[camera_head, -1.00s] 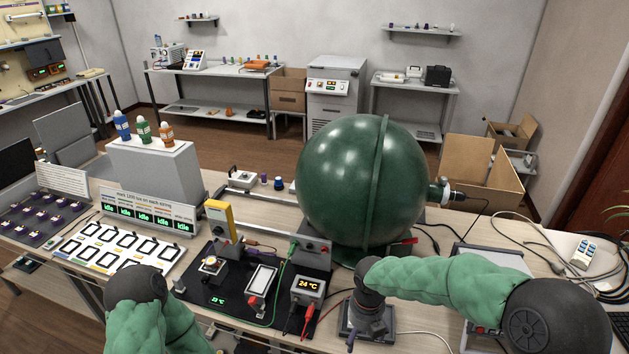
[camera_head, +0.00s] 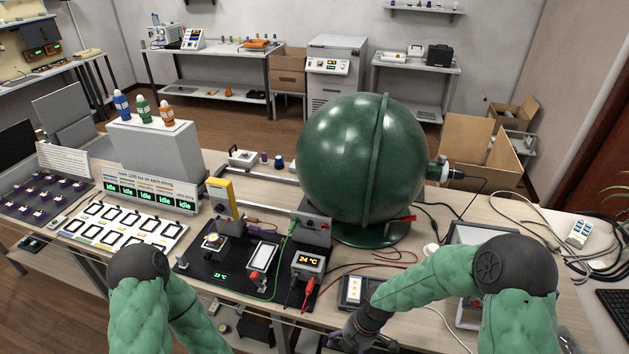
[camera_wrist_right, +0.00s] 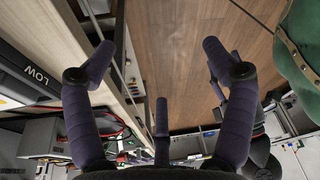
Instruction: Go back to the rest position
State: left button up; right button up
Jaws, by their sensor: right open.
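My right gripper (camera_head: 352,338) is low at the front edge of the bench (camera_head: 405,318), at the bottom of the head view. In the right wrist view, the fingers of my right gripper (camera_wrist_right: 157,60) are spread apart with nothing between them. The wooden floor shows past the fingers, and the bench edge (camera_wrist_right: 60,35) runs along their left side. My left arm (camera_head: 140,290) comes up at the bottom left, bent, and its gripper is outside the head view.
A large green sphere (camera_head: 345,150) stands on the bench behind my right arm. A black board (camera_head: 235,272) with a meter box (camera_head: 308,263) lies left of it. A small panel box (camera_head: 353,289) is close to my right gripper. Cables (camera_head: 555,235) spread at the right.

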jog(key=s+f+m+t+y, duration=0.1)
jog(key=s+f+m, duration=1)
jog(key=m, duration=1.1)
jog(key=shift+d+f, duration=0.2)
jog(key=shift+d, duration=0.1)
